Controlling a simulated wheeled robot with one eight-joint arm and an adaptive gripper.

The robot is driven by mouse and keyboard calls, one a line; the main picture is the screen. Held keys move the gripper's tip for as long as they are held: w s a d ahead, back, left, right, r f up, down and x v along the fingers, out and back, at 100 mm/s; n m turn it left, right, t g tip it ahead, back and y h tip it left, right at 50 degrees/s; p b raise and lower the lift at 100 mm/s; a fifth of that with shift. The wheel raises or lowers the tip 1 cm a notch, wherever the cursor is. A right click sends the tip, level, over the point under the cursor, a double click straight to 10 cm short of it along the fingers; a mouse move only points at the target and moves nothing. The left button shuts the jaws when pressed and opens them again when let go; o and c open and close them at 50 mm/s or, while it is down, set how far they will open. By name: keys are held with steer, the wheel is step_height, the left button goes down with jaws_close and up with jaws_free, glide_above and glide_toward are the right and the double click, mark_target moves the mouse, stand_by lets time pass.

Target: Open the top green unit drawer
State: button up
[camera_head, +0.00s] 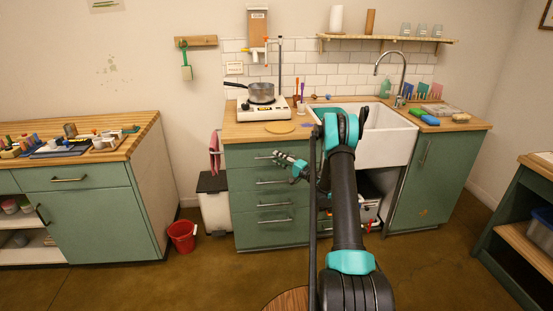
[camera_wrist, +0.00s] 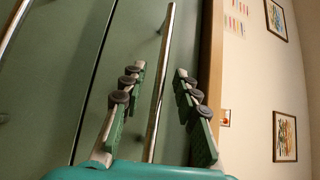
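The green drawer unit (camera_head: 240,188) stands below the wooden counter, left of the sink. Its top drawer (camera_head: 240,153) looks shut, with a horizontal metal bar handle (camera_head: 262,157). My gripper (camera_head: 283,160) is in front of the right part of this drawer. In the wrist view, which is turned sideways, the fingers of my gripper (camera_wrist: 160,72) are spread open. The top drawer's handle (camera_wrist: 167,40) runs between them, with a gap on both sides. The fingers do not grip it. How far the tips reach past the bar is hard to tell.
The counter edge (camera_wrist: 209,80) lies close beside one finger. Lower drawers (camera_head: 245,220) are below. A white sink (camera_head: 385,145) is to the right. A hot plate with a pot (camera_head: 262,90) stands above. A red bucket (camera_head: 182,237) and a bin (camera_head: 213,205) stand left; floor ahead is clear.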

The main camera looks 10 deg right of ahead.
steer(key=shift+w+a+r, duration=0.1)
steer(key=shift+w+a, duration=0.35)
steer(key=shift+a, duration=0.05)
steer(key=shift+c, duration=0.6)
jaws_close()
